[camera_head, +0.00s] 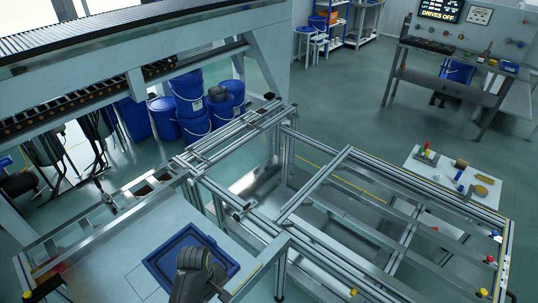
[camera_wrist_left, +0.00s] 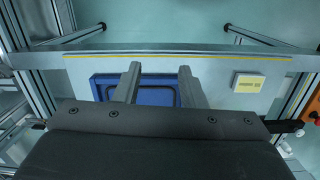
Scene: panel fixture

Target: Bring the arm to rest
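My left gripper (camera_wrist_left: 159,80) shows in the left wrist view with its two grey fingers apart and nothing between them. It points toward a blue tray (camera_wrist_left: 108,80) on a pale table (camera_wrist_left: 215,82). In the head view a dark arm link of mine stands at the bottom, in front of the blue tray (camera_head: 163,262) and hiding part of it. The fingertips cannot be made out clearly there. My right gripper is in neither view.
An aluminium profile frame (camera_head: 345,155) fills the middle and right. Blue buckets (camera_head: 190,95) stand behind, beside a roller conveyor (camera_head: 110,35). A small white box (camera_wrist_left: 248,83) is right of the tray. Open floor lies beyond.

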